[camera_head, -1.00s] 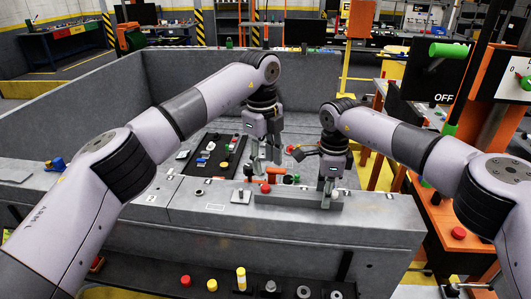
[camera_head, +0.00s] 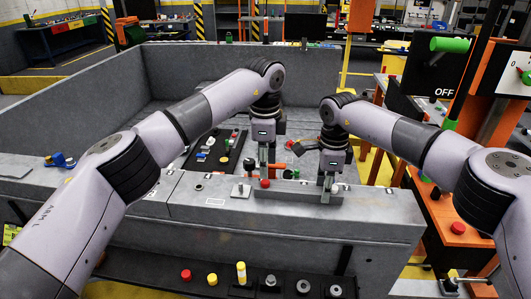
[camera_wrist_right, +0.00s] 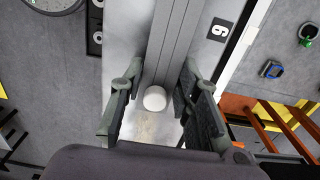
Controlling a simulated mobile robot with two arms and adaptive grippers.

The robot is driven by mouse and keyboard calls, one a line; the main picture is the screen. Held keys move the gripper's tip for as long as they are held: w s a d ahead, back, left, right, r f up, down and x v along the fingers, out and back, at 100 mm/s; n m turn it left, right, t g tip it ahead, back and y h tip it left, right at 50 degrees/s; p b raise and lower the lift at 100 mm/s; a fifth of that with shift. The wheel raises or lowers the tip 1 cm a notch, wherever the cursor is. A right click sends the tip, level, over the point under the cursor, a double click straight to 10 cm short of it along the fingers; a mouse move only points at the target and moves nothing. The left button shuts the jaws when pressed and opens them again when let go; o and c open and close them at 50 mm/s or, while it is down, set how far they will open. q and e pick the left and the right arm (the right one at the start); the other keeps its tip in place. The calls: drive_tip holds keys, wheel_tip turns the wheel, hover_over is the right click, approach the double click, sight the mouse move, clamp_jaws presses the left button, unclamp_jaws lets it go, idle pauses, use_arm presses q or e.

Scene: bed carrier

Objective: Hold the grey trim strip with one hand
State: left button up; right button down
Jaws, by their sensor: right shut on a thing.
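The grey trim strip (camera_head: 297,194) lies along the top of the grey ledge, with a red knob (camera_head: 265,184) at its left end and a white knob (camera_head: 335,188) at its right end. My right gripper (camera_head: 327,188) is shut on the strip near the white knob. In the right wrist view, its fingers (camera_wrist_right: 155,92) stand on both sides of the strip (camera_wrist_right: 174,45), and the white knob (camera_wrist_right: 154,98) shows between them. My left gripper (camera_head: 267,172) points down at the strip's left end, close by the red knob. Whether it touches the strip or is closed is unclear.
The strip lies on the front ledge of a big grey box-like carrier (camera_head: 190,210). Red and yellow buttons (camera_head: 186,275) are on a panel below. An orange stand (camera_head: 450,215) is at right.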

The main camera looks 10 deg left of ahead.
use_arm(q)
drive_tip(key=shift+w+f, duration=0.1)
drive_tip(key=shift+f, duration=2.3)
drive_tip(key=shift+c, duration=0.6)
drive_tip(key=c, duration=0.8)
clamp_jaws()
drive_tip(key=shift+r, duration=0.55)
drive_tip(key=shift+r, duration=1.75)
